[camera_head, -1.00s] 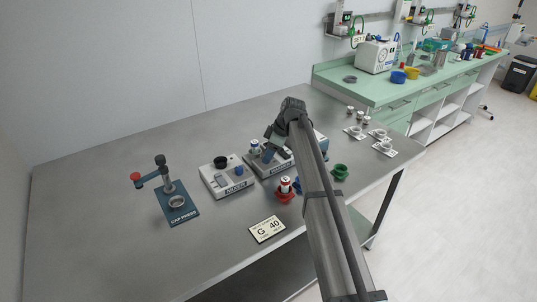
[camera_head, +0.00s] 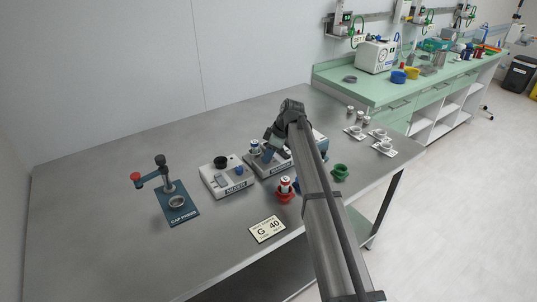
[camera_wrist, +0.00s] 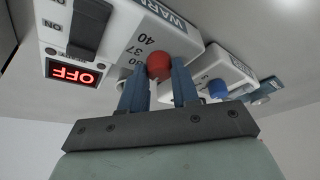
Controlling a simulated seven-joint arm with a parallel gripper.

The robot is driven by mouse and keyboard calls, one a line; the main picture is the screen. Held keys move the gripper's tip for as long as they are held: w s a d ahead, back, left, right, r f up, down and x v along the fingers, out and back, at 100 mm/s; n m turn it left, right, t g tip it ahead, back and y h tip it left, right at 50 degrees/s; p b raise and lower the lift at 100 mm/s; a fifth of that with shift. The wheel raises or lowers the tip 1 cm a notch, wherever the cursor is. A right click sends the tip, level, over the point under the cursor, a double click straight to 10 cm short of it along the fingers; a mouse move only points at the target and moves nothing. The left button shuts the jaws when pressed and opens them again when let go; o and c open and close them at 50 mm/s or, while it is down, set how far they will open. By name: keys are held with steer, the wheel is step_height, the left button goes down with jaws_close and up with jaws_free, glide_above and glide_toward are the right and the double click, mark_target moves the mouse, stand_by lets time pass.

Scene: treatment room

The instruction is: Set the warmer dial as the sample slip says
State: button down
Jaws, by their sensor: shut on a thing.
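The sample slip (camera_head: 267,229) lies near the table's front edge and reads "G 40". In the wrist view the warmer (camera_wrist: 120,40) shows a red dial (camera_wrist: 160,64) beside the marks 30, 37 and 40. Its red display (camera_wrist: 75,73) reads OFF, and a black switch (camera_wrist: 90,28) is near it. My gripper (camera_wrist: 159,82) is shut on the red dial, a blue finger on each side. I cannot tell where the dial points.
The mixer (camera_head: 238,184) with its blue knob stands left of the warmer, and the cap press (camera_head: 181,215) further left. A red holder with a vial (camera_head: 285,186) and a green cup (camera_head: 340,172) stand in front. Several small vials and dishes stand back right.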

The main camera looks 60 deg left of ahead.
steer(key=shift+m, duration=0.3)
steer(key=m+t, duration=0.1)
steer(key=m, duration=0.1)
steer(key=m+t+y, duration=0.1)
steer(key=m, duration=0.2)
steer(key=shift+s+d, duration=0.15)
steer(key=shift+s, duration=0.05)
steer(key=m+t, duration=0.1)
steer(key=m, duration=0.2)
steer(key=m+t, duration=0.1)
steer(key=m, duration=0.2)
steer(key=shift+s+m+t, duration=0.15)
steer(key=shift+m+t, duration=0.15)
steer(key=shift+m, duration=0.1)
steer(key=m+t, duration=0.1)
steer(key=m, duration=0.2)
steer(key=m+h, duration=0.1)
steer(key=m, duration=0.2)
steer(key=shift+s+a+t, duration=0.1)
steer(key=shift+a+t, duration=0.1)
steer(key=shift+t, duration=0.2)
steer(key=m+h, duration=0.1)
steer(key=m, duration=0.1)
steer(key=m+t, duration=0.1)
steer(key=m, duration=0.2)
steer(key=shift+a+h, duration=0.1)
steer(key=shift+h, duration=0.3)
steer(key=shift+m, duration=0.3)
